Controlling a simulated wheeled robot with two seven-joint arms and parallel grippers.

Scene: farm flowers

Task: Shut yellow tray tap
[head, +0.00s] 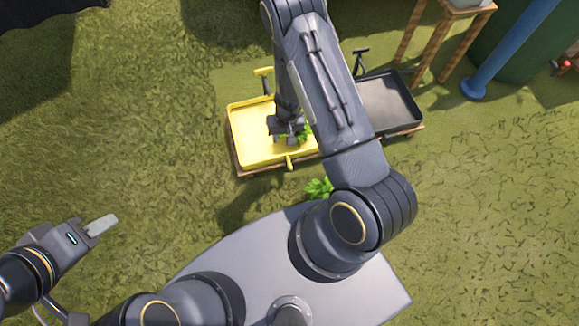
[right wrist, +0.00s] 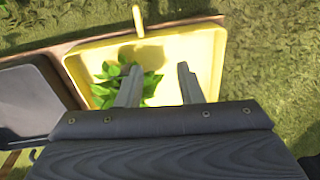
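The yellow tray (head: 240,140) sits on a wooden base in the head view. A yellow T-shaped post (head: 264,80) stands at its far edge and a small yellow lever (head: 289,162) at its near edge; I cannot tell whether either is open or shut. The lever also shows in the right wrist view (right wrist: 138,20). My right gripper (right wrist: 158,72) is open over the tray, fingers apart, with a green plant (right wrist: 148,84) below them and no tap between them. My left gripper (head: 101,225) is at lower left, far from the tray; its finger gap is not clear.
A black tray (head: 388,100) with its own dark post (head: 360,55) stands right of the yellow one. A wooden stand (head: 440,40) and a blue pipe (head: 505,50) are at upper right. Another green plant (head: 318,187) is near my base. Grass at left is clear.

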